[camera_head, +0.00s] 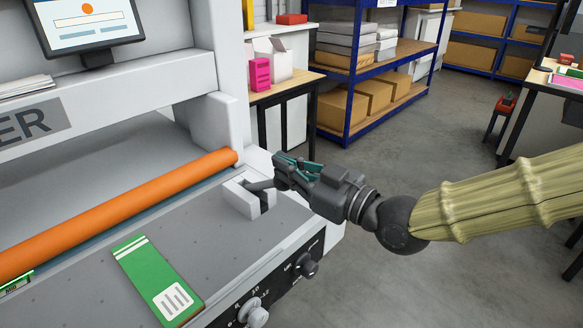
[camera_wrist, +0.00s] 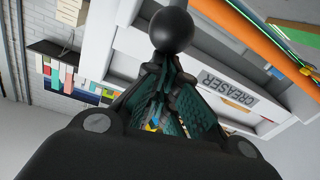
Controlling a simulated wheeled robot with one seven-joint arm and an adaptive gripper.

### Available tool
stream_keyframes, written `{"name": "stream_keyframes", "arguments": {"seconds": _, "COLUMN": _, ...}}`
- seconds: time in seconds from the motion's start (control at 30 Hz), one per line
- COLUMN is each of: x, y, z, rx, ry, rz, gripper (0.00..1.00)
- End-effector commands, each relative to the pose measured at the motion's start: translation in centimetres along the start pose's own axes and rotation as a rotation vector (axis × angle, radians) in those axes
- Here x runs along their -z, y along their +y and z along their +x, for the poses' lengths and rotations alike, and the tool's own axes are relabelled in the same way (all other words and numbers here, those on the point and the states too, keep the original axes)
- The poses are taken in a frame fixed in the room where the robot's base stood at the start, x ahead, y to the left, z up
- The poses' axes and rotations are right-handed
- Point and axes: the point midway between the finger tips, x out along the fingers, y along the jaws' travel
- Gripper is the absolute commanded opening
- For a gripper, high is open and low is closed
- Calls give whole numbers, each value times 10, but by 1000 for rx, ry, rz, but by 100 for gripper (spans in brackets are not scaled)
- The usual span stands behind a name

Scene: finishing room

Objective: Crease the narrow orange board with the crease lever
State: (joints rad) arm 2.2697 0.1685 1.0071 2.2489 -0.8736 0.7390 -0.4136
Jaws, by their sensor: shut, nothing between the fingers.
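The creaser (camera_head: 205,215) has a grey bed and a long orange roller-like bar (camera_head: 120,213) across it. A pale slotted block (camera_head: 238,197) at the bed's right end carries the dark crease lever (camera_head: 262,185). My gripper (camera_head: 283,164) is shut and empty at the lever's end. In the wrist view a black ball knob (camera_wrist: 171,30) sits just beyond the closed fingertips (camera_wrist: 170,66); I cannot tell whether they touch. A green board (camera_head: 158,280) with white stripes and label lies on the front of the bed. I cannot make out a narrow orange board.
Another green piece (camera_head: 16,283) shows at the left edge, by the bar. Knobs (camera_head: 252,312) line the machine's front. A screen (camera_head: 85,22) stands above. Behind are a side table with a pink box (camera_head: 259,73) and blue shelving (camera_head: 349,95).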

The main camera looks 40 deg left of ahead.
Motion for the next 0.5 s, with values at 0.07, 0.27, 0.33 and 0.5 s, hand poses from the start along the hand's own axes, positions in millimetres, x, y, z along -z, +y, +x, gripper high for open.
{"name": "stream_keyframes", "arguments": {"seconds": 0.07, "x": -5, "y": -1, "z": -1, "rx": 2, "ry": -5, "rz": 3, "gripper": 0}}
{"name": "stream_keyframes", "arguments": {"seconds": 0.27, "x": -7, "y": -2, "z": -2, "rx": 4, "ry": -8, "rz": 4, "gripper": 0}}
{"name": "stream_keyframes", "arguments": {"seconds": 0.33, "x": -8, "y": -2, "z": -2, "rx": 4, "ry": -10, "rz": 5, "gripper": 0}}
{"name": "stream_keyframes", "arguments": {"seconds": 0.5, "x": -9, "y": -2, "z": -2, "rx": 4, "ry": -12, "rz": 6, "gripper": 0}}
